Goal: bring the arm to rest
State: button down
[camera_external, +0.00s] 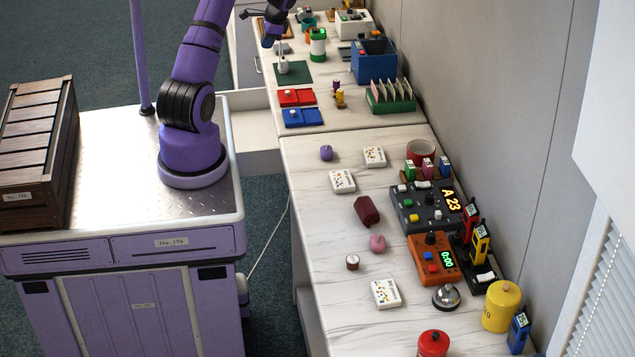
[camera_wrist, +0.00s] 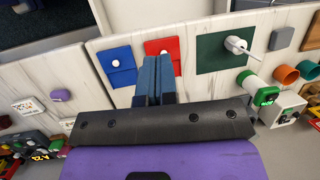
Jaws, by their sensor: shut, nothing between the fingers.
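My purple arm rises from its base on the cart and reaches over the far section of the counter in the external view. My gripper (camera_wrist: 155,75) shows in the wrist view with its two blue-black fingers together, shut and empty. The fingertips are in front of the red pad (camera_wrist: 166,50) and beside the blue pad (camera_wrist: 117,66); contact cannot be told. In the external view the gripper (camera_external: 268,40) is only partly seen at the top edge, over the counter near the dark green mat (camera_external: 298,77).
A white-and-green bottle (camera_external: 317,45), a blue bin (camera_external: 373,62) and a green card rack (camera_external: 390,97) stand on the far counter. The near counter (camera_external: 320,250) holds consoles, a bell and small items. A wooden crate (camera_external: 30,145) sits on my cart.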

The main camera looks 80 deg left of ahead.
jog(key=w+d+r+t, duration=0.2)
jog(key=w+d+r, duration=0.6)
jog(key=d+r, duration=0.45)
jog(key=w+d+r+t+y, duration=0.1)
jog(key=d+r, duration=0.5)
jog(key=d, duration=0.2)
jog(key=w+d+r+t, duration=0.1)
jog(key=d+r, duration=0.5)
jog(key=d, duration=0.2)
jog(key=s+d+r+t, duration=0.1)
jog(key=s+d+r, duration=0.15)
jog(key=d, duration=0.55)
jog(key=s+d+r+t, duration=0.1)
jog(key=s+d+r, duration=0.15)
jog(key=d, duration=0.45)
jog(key=s+d+r+t+h, duration=0.1)
jog(key=s+d+t+h, duration=0.1)
jog(key=s+d, duration=0.9)
jog(key=shift+s+d+r+h, duration=0.25)
jog(key=shift+d+h, duration=0.15)
jog(key=shift+d, duration=0.2)
